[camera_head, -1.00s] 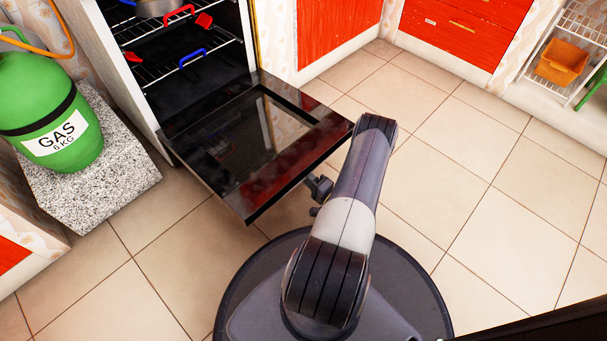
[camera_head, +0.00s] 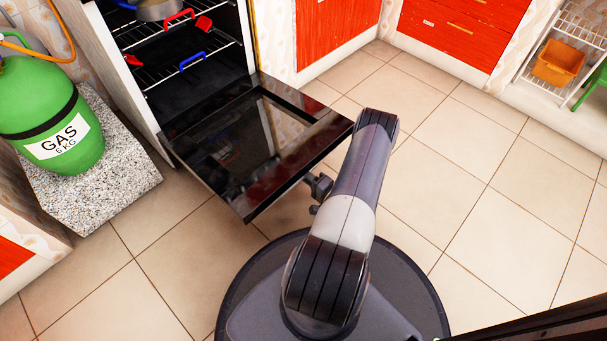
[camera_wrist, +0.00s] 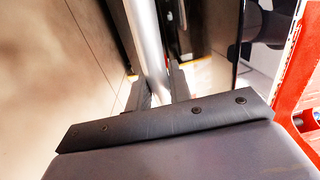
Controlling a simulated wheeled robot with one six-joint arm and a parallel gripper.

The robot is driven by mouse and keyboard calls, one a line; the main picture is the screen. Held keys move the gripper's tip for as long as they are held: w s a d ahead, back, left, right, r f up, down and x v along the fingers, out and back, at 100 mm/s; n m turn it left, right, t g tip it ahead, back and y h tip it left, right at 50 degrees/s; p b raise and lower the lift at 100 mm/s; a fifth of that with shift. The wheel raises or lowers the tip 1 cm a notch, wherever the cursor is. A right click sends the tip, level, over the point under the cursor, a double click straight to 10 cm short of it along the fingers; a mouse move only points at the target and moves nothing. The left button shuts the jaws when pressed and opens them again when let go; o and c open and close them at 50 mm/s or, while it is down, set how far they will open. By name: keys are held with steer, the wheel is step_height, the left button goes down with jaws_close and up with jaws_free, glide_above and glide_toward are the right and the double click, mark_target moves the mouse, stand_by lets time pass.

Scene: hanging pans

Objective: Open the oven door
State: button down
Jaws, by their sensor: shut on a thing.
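The oven door (camera_head: 245,148) is black with a glass pane and is swung far down, lying open in front of the oven (camera_head: 195,55). The oven's inside shows wire racks with red and blue handled pans. My arm reaches over the door's outer edge, and my gripper (camera_wrist: 158,88) is mostly hidden behind it in the head view. In the wrist view its two dark fingers are shut around a silver bar, the door handle (camera_wrist: 145,38). The handle's far side is hidden in the head view.
A green gas bottle (camera_head: 52,112) stands on a speckled stone block (camera_head: 110,180) left of the oven. Red cabinets (camera_head: 335,30) line the back. A wire shelf with an orange bin (camera_head: 560,62) is at the right. The tiled floor (camera_head: 470,170) to the right is clear.

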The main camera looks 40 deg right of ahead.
mark_target(304, 161)
steer(key=shift+g, duration=0.8)
step_height(304, 161, up, 7)
steer(key=p, duration=0.5)
steer(key=shift+w+r, duration=0.1)
steer(key=shift+r, duration=0.1)
steer(key=c, duration=1.3)
jaws_free()
steer(key=shift+f, duration=0.1)
steer(key=shift+c, duration=0.2)
steer(key=s+p, duration=0.2)
steer(key=s, duration=0.8)
steer(key=shift+s+d+r, duration=0.4)
steer(key=shift+r, duration=0.05)
